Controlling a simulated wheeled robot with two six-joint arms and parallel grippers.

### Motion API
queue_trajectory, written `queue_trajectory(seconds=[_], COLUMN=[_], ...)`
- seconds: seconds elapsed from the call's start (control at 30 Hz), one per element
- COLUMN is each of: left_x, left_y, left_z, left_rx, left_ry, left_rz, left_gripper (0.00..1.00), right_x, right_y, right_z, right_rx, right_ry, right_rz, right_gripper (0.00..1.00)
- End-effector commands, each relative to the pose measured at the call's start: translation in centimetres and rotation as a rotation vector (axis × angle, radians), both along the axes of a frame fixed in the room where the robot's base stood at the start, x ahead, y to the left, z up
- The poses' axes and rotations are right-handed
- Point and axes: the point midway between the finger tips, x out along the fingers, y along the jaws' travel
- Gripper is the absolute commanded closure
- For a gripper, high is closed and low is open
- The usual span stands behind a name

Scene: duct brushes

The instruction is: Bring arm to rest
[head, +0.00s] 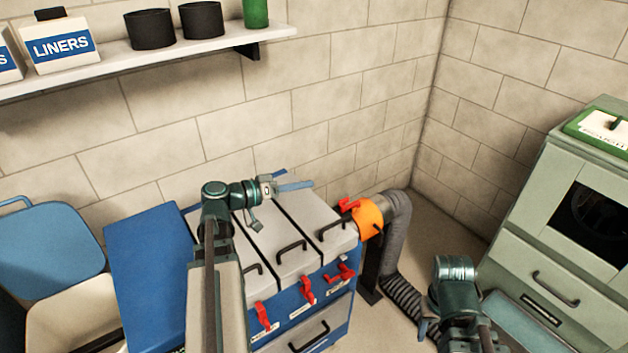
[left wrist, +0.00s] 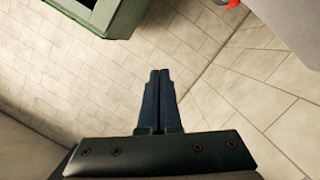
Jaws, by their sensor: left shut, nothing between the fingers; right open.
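My left arm rises at the middle of the head view, over the blue cabinet with grey lids. My left gripper (head: 295,186) points right, above the rear of the lids, near the wall. Its blue fingers are shut together with nothing between them, as the left wrist view also shows (left wrist: 158,100). My right gripper (head: 424,322) is low at the right of the cabinet, over the floor. It is open and mostly hidden at the lower edge; no object shows in it.
The blue cabinet (head: 333,292) has black handles and red latches. An orange collar (head: 368,217) joins a grey hose (head: 397,232) at its right. A green-grey machine (head: 573,215) stands right, a blue-lidded bin (head: 50,240) left. A shelf (head: 150,54) crosses the wall above.

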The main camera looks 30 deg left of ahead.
Motion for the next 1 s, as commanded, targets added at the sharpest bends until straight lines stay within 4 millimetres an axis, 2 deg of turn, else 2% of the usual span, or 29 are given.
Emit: queue_trajectory(seconds=[0.1,0.3,0.77,0.87,0.97,1.0], left_x=[-1.9,-3.5,-3.9,-3.6,-3.0,-2.9], left_y=[1.1,2.1,2.3,0.9,-2.6,-4.5], left_z=[0.6,1.0,1.0,0.6,-0.7,-1.5], left_rx=[0.0,0.001,0.002,0.006,0.03,0.047], left_ry=[-0.001,-0.001,0.001,0.031,0.123,0.176], left_rz=[0.004,0.001,-0.001,-0.027,-0.097,-0.135], left_gripper=[1.0,1.0,1.0,1.0,1.0,1.0], right_x=[0.0,0.0,0.0,0.0,0.0,0.0], right_y=[0.0,0.0,0.0,0.0,0.0,0.0], right_z=[0.6,1.0,1.0,1.2,1.8,2.0], right_rx=[0.0,0.0,0.0,0.0,0.0,0.0], right_ry=[0.0,0.0,0.0,0.0,0.0,0.0], right_rz=[0.0,0.0,0.0,0.0,0.0,0.0], right_gripper=[0.5,0.5,0.5,0.5,0.5,0.5])
